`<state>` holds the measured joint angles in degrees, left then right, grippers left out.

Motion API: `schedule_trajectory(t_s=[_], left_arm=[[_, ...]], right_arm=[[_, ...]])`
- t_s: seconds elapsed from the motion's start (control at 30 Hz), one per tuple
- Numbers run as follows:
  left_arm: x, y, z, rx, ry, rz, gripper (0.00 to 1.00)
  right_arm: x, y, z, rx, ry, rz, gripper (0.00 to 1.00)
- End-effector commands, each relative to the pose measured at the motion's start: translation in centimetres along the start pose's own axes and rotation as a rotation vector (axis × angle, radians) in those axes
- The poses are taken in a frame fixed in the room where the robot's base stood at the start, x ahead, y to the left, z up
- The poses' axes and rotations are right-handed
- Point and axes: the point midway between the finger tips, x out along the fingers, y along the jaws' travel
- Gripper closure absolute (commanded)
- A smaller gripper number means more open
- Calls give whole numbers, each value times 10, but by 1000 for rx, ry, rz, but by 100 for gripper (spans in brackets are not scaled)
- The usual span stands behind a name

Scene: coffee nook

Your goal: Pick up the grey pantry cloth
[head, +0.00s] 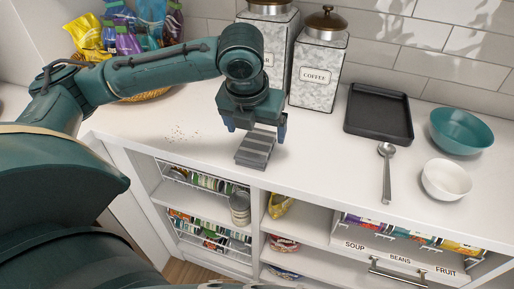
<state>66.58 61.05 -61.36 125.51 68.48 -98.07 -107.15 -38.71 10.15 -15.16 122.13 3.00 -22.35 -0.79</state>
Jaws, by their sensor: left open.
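The grey pantry cloth (254,150) lies folded on the white counter near its front edge, with lighter and darker stripes. My left gripper (255,129) is open and points down over the far part of the cloth. One finger shows on each side of the cloth. I cannot tell whether the fingers touch it. The gripper body hides the cloth's far end. My right gripper is not in view.
A coffee canister (318,65), black tray (379,114), spoon (387,172), teal bowl (461,130) and white bowl (446,180) stand to the right. Crumbs (177,133) lie left of the cloth. A snack basket (150,95) is behind my left arm. Open shelves are below.

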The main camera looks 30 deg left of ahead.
Motion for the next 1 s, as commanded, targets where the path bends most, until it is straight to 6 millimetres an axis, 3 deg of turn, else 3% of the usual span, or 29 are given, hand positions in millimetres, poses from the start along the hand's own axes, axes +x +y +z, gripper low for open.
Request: schedule_trajectory(t_s=[0.33,1.0], left_arm=[[47,3,-4,0,4,2,13],[50,2,-4,0,2,0,13]], right_arm=[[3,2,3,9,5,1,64],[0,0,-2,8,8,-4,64]])
